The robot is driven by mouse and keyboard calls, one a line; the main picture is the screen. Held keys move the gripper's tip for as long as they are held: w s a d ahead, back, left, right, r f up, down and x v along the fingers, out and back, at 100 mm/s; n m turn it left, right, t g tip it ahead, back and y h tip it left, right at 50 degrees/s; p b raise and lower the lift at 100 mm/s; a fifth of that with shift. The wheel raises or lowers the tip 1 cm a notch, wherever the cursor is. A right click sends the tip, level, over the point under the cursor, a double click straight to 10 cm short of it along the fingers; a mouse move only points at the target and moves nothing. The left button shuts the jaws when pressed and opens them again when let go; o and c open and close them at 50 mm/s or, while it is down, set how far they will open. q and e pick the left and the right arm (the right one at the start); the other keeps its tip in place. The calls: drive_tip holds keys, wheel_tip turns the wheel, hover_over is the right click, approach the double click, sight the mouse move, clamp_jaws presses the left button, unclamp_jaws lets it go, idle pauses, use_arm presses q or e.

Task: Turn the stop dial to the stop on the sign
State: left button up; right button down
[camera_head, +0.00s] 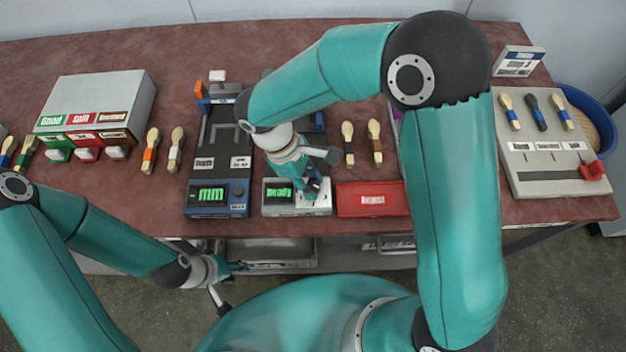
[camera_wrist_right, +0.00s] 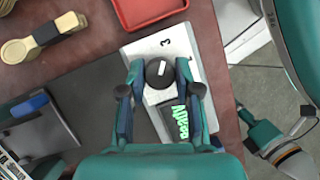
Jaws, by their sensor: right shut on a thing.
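The stop dial (camera_wrist_right: 159,73) is a black round knob with a white line, on a light panel with a green display reading "ready". In the right wrist view its line points roughly up, near a printed 3 (camera_wrist_right: 164,43). My right gripper (camera_wrist_right: 158,78) is shut on the dial, one finger on each side. In the head view my right gripper (camera_head: 313,190) is over the press's front panel (camera_head: 280,209) and hides the dial. My left gripper (camera_head: 230,286) is open and empty, in front of the table edge. A small sign (camera_head: 518,62) stands at the back right; its text is too small to read.
A red tray (camera_head: 372,199) sits right of the panel, and a blue "mm" gauge (camera_head: 217,197) left of it. A sorting box (camera_head: 95,105) stands at the left, a grey spoon board (camera_head: 550,150) at the right. Several spoons lie between.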

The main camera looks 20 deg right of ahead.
drive_tip(key=shift+s+f+n, duration=0.1)
drive_tip(key=shift+s+n, duration=0.1)
drive_tip(key=shift+n, duration=0.3)
drive_tip(key=c, duration=0.8)
unclamp_jaws()
drive_tip(key=shift+c, duration=0.2)
drive_tip(key=shift+w, duration=0.1)
drive_tip(key=shift+w+a+r, duration=0.2)
drive_tip(key=shift+r, duration=0.45)
drive_tip(key=v, duration=1)
drive_tip(key=shift+a+r, duration=0.2)
drive_tip(key=shift+r, duration=0.1)
drive_tip(key=shift+s, duration=0.2)
